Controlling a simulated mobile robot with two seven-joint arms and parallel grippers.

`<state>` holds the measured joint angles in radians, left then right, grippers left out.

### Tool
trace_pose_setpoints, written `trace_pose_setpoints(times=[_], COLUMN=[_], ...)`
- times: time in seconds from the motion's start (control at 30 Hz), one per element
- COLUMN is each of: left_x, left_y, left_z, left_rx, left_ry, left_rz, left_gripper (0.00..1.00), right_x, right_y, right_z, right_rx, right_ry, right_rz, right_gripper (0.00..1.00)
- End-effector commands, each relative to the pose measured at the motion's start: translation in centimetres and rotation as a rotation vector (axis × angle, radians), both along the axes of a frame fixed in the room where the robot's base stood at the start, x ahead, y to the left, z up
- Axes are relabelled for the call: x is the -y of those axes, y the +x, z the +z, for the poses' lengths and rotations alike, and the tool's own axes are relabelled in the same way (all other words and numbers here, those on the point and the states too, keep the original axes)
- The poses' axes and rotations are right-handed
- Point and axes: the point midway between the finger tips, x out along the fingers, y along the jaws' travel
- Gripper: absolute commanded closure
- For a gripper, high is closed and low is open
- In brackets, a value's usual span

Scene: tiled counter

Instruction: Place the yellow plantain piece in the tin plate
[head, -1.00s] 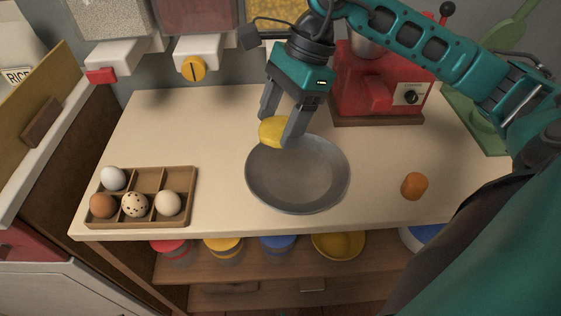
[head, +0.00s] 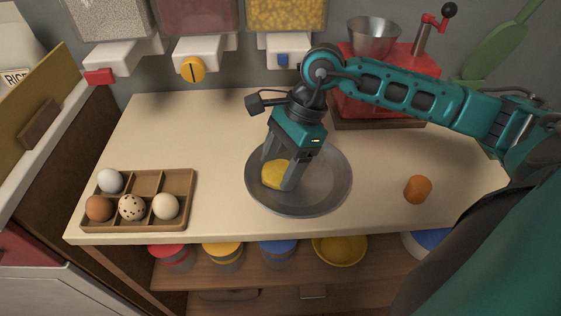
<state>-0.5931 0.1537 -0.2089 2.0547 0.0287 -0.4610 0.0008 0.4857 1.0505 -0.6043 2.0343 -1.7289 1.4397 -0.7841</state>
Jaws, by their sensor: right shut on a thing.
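The yellow plantain piece (head: 275,175) is between the fingers of my right gripper (head: 279,184), which is shut on it. The grey tin plate (head: 325,195) lies on the counter, and the gripper and the piece are over its left half, low within its rim. I cannot tell whether the piece touches the plate's bottom. The gripper hides part of the plate. My left gripper is not in view.
A wooden egg tray (head: 184,190) with several eggs stands at the left front. An orange piece (head: 418,189) lies on the counter to the right. A red machine (head: 365,108) with a metal bowl stands at the back right. The counter (head: 200,130) is clear behind the tray.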

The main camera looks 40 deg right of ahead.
Motion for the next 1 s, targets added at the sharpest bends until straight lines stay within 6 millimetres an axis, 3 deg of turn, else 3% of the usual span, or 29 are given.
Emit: trace_pose_setpoints(times=[0.1,0.13,0.37,0.73,1.0], left_x=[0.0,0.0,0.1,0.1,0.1], left_y=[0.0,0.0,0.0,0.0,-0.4], left_z=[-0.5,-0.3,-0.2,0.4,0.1], left_rx=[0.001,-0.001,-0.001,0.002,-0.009], left_ry=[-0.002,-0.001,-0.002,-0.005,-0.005], left_rz=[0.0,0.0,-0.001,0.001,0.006], left_gripper=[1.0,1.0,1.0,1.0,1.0], right_x=[0.0,0.0,0.0,0.1,2.3], right_y=[0.0,0.0,0.0,0.0,-0.1], right_z=[-0.5,-0.3,-0.3,0.4,5.4], right_rx=[0.0,0.0,-0.001,0.0,0.004], right_ry=[0.0,-0.001,-0.001,-0.001,-0.004], right_rz=[0.0,0.0,0.0,-0.001,-0.002], right_gripper=[0.67,0.29,0.07,0.07,0.07])
